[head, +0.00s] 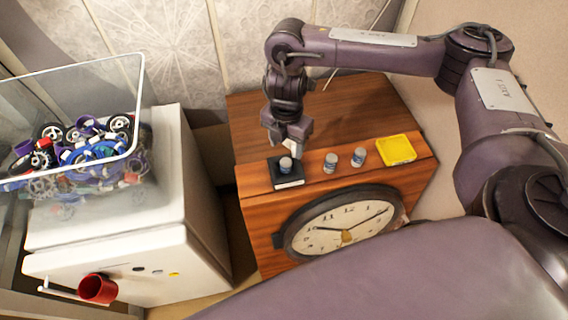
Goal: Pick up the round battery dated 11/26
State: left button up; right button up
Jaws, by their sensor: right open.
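Three small round batteries with pale and blue sides stand along the front of a wooden cabinet top. One battery (286,165) is on a black square pad (290,181). A middle battery (331,162) and a right-hand battery (358,157) stand on the bare wood. Any dates on them are too small to read. My right gripper (288,147) points down, open, just above and behind the battery on the pad. I cannot tell whether it touches that battery. My left gripper is not in view.
A yellow square tray or pad (396,149) lies right of the batteries. A large clock (341,224) is on the cabinet (262,115) front. At left, a clear bin (70,74) of wheels and gears sits on a white unit (105,234) with a red cup (97,289).

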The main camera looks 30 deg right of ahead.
aim_at(286, 162)
notch_tip(286, 162, down, 2)
jog(key=shift+s+a, duration=0.1)
jog(key=shift+s, duration=0.05)
jog(key=shift+f+b, duration=0.35)
jog(key=shift+f, duration=2.15)
jog(key=c, duration=1.1)
